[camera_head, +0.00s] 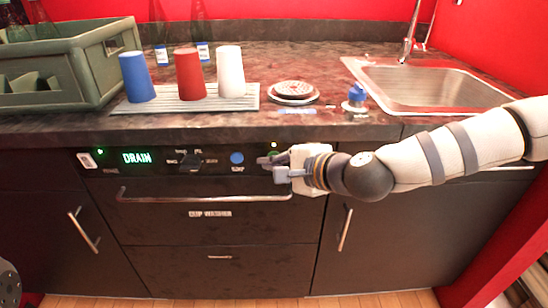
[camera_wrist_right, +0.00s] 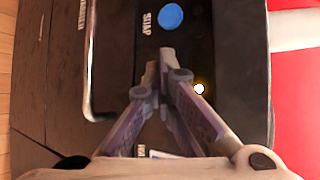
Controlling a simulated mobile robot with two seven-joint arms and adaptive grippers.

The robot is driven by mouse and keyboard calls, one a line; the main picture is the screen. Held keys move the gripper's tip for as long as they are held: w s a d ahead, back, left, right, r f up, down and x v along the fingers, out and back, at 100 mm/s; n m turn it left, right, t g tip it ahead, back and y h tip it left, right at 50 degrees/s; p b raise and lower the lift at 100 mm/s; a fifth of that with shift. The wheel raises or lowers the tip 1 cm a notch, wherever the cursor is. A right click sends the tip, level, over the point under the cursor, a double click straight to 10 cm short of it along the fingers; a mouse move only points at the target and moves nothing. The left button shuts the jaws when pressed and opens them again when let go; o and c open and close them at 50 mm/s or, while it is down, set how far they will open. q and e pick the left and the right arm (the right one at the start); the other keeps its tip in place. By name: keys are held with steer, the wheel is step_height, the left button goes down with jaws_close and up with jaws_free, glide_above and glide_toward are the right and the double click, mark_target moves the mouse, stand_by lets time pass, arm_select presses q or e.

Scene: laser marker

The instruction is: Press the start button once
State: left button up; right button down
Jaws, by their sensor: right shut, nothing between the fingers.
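The dark front panel (camera_head: 215,175) of the cup washer has a lit green display reading DRAIN (camera_head: 137,158), a dark knob (camera_head: 190,162) and a round blue button (camera_head: 237,158). The blue button also shows in the right wrist view (camera_wrist_right: 171,17), ahead of my fingertips. My right gripper (camera_head: 264,160) is shut and empty at the panel, just right of the blue button. It also shows in the wrist view (camera_wrist_right: 166,56). A bit of green beside the fingers is mostly covered by my gripper. No button clearly labelled start can be read. I cannot tell whether the fingertips touch the panel.
A small lit lamp (camera_wrist_right: 199,89) is beside my right fingers. A handle bar (camera_head: 205,197) runs below the panel.

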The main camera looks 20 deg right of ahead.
arm_select(q)
steer(key=shift+w+r, duration=0.2)
arm_select(e)
steer(key=shift+s+a, duration=0.2)
steer(key=shift+s, duration=0.6)
arm_select(q)
steer(key=shift+w+r+p, duration=0.5)
steer(key=shift+r+p, duration=0.05)
steer(key=shift+p, duration=0.15)
arm_select(e)
steer(key=s, duration=0.2)
steer(key=s+a, duration=0.1)
steer(key=s, duration=0.1)
steer(key=shift+s+a, duration=0.2)
steer(key=shift+s, duration=0.2)
